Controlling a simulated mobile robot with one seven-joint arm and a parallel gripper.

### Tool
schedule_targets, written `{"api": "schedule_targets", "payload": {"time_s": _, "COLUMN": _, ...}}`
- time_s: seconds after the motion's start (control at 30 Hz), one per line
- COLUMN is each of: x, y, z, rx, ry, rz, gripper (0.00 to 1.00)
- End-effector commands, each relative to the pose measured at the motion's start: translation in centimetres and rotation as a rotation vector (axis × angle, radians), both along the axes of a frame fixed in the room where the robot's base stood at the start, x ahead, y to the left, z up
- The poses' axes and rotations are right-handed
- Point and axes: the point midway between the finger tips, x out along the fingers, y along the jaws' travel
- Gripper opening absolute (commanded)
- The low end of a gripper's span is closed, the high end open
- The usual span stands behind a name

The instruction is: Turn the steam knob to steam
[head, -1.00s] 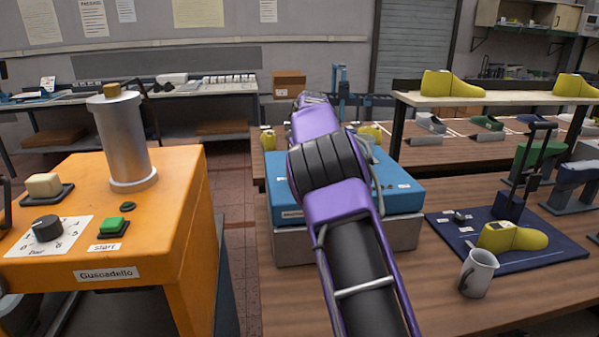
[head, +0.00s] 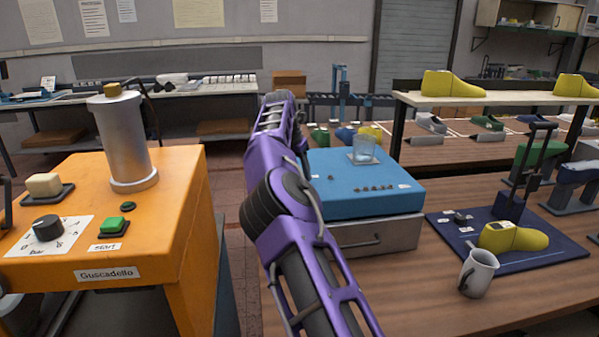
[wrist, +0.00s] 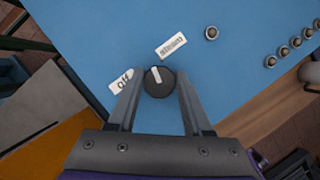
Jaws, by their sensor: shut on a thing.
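The steam knob (wrist: 159,83) is a small dark round knob with a white pointer, on the blue top of a box. In the wrist view its pointer aims up and slightly left, between the "off" label (wrist: 121,80) and the "steam" label (wrist: 171,46). My gripper (wrist: 160,84) has a finger on each side of the knob and is shut on it. In the head view my purple arm covers the left part of the blue-topped box (head: 375,205), and neither the knob nor my fingers can be made out there.
A glass (head: 364,150) stands on the box's blue top, with several small round studs in front. An orange machine (head: 170,230) with its own dial (head: 47,228) is at left. A mug (head: 478,272) and a yellow last (head: 513,238) are at right.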

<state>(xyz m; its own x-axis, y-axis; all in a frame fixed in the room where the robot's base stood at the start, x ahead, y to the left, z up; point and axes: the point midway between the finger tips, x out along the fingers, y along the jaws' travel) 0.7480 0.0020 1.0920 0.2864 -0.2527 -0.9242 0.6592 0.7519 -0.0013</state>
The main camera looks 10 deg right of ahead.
Motion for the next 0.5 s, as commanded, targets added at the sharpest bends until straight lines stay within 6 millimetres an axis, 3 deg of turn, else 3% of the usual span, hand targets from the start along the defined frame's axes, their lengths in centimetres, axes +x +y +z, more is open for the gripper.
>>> {"api": "schedule_targets", "payload": {"time_s": 0.5, "x": 0.43, "y": -0.31, "z": 0.83, "rx": 0.001, "ry": -0.023, "rz": -0.232, "gripper": 0.0}}
